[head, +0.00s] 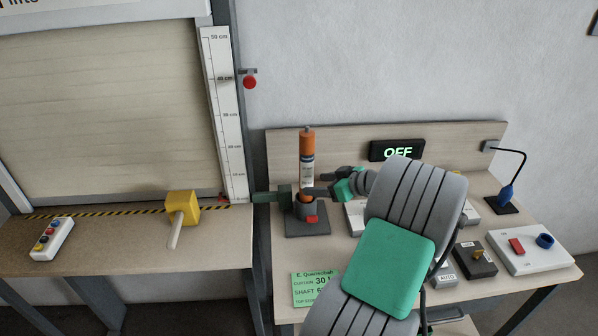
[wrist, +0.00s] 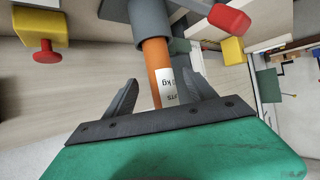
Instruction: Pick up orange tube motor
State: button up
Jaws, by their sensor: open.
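The orange tube motor (head: 307,145) stands upright in a grey holder (head: 308,226) with a red knob (head: 313,219). It has an orange body and a white label with dark print. My gripper (head: 318,185) is open beside the motor, reaching in from the right, just above the holder. In the wrist view the motor (wrist: 154,55) runs between my two spread fingers (wrist: 160,90), with visible gaps on both sides. Its grey holder sleeve (wrist: 150,22) shows at the top. The part of the motor behind my gripper's palm is hidden.
A green block (head: 275,197) sits left of the holder. A yellow box with a handle (head: 183,208) and a button box (head: 52,239) are on the left bench. An OFF display (head: 397,150), a blue-tipped lamp-like stand (head: 507,195) and a white panel (head: 535,252) are on the right.

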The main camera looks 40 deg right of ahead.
aim_at(300, 183)
jog(key=p+x, duration=0.3)
jog(key=x, duration=0.5)
jog(key=shift+w, duration=0.25)
grip_shut()
dwell(0.5)
jog(key=shift+r, duration=0.25)
